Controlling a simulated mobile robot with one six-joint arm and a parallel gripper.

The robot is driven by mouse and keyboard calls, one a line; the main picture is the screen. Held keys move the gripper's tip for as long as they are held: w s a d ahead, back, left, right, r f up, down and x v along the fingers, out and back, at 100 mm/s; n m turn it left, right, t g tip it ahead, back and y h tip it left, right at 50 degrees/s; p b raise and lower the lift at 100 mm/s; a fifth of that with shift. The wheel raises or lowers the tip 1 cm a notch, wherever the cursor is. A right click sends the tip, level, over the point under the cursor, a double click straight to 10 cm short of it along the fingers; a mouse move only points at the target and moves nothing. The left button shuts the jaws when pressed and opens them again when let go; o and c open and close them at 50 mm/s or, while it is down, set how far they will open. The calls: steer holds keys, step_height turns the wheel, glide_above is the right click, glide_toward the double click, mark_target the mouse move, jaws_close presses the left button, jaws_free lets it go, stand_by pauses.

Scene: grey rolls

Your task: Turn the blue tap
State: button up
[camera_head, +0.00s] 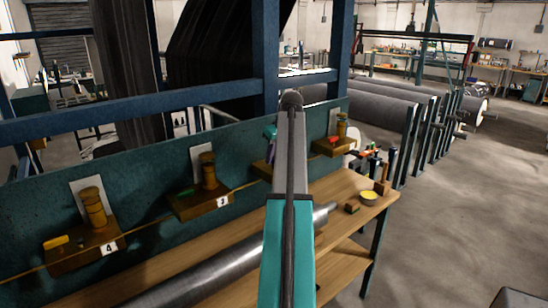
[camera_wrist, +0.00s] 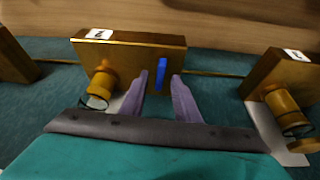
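The blue tap (camera_wrist: 161,74) shows in the wrist view as a thin upright blue handle on a wooden block (camera_wrist: 125,52) with a white number label. My gripper (camera_wrist: 157,88) is open, with its two purple fingers apart. The fingertips reach the block's near edge, one on each side of the blue handle; the handle's lower end lies between them. I cannot tell whether either finger touches it. In the head view my gripper (camera_head: 269,148) shows only partly, left of my arm, at a block mostly hidden behind the arm. The blue handle is hidden there.
Other wall blocks carry a yellow handle (camera_head: 56,242), a green handle (camera_head: 190,191) and a red handle (camera_head: 333,139). Below is a wooden bench (camera_head: 345,187) with a metal roller (camera_head: 210,273).

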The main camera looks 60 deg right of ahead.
steer(key=shift+s+r, duration=0.1)
steer(key=shift+s, duration=0.05)
steer(key=b+v, duration=0.2)
steer(key=v, duration=1.1)
steer(key=shift+r, duration=0.3)
steer(key=shift+s, duration=0.1)
stand_by(0.3)
